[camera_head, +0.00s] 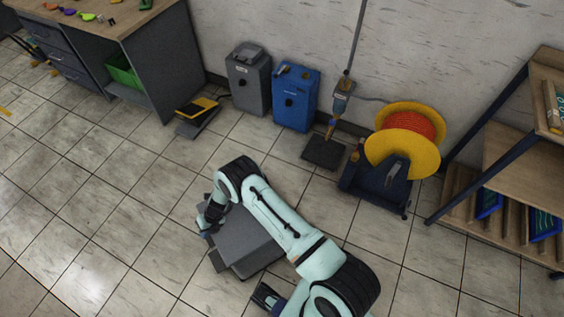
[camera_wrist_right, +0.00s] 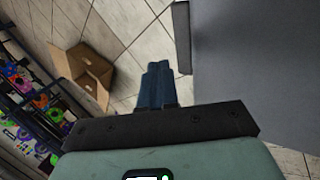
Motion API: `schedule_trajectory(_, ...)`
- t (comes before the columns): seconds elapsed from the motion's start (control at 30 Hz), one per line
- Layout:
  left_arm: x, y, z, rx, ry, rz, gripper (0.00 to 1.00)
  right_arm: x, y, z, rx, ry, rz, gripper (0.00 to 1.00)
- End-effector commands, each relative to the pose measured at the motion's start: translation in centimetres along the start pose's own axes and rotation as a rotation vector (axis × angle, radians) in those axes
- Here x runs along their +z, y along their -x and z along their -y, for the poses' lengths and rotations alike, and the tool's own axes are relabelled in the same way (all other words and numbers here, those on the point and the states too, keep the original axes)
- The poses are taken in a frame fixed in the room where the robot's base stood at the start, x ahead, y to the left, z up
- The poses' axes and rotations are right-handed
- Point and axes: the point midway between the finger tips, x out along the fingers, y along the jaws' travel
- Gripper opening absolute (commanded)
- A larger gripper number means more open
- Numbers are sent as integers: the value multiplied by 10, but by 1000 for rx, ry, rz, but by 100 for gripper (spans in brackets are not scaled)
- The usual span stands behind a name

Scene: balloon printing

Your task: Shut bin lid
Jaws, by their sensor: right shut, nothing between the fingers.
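Two box-shaped bins stand upright side by side against the wall in the head view, a grey bin (camera_head: 248,85) and a blue bin (camera_head: 297,98). The grey bin has a lighter raised piece on top; I cannot tell clearly how far either lid is open. My right gripper (camera_head: 262,297) is low in the head view, well apart from both bins. In the right wrist view its blue fingers (camera_wrist_right: 157,82) are together, with nothing between them. My left gripper does not show.
A yellow cable reel (camera_head: 405,140) stands right of the bins, beside a wooden shelf (camera_head: 520,155). A desk (camera_head: 130,50) is at upper left. A cardboard box (camera_wrist_right: 82,72) lies on the floor.

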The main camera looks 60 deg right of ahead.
Motion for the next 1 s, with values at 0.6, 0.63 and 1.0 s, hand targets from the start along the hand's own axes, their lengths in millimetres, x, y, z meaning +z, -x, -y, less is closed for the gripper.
schedule_trajectory(0.6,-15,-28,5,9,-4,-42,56,-1,-48,18,-3,-1,1,0)
schedule_trajectory(0.63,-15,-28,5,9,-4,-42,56,-1,-48,19,-4,-1,1,0)
schedule_trajectory(1.0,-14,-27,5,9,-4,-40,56,-1,-47,21,-8,-3,0,0)
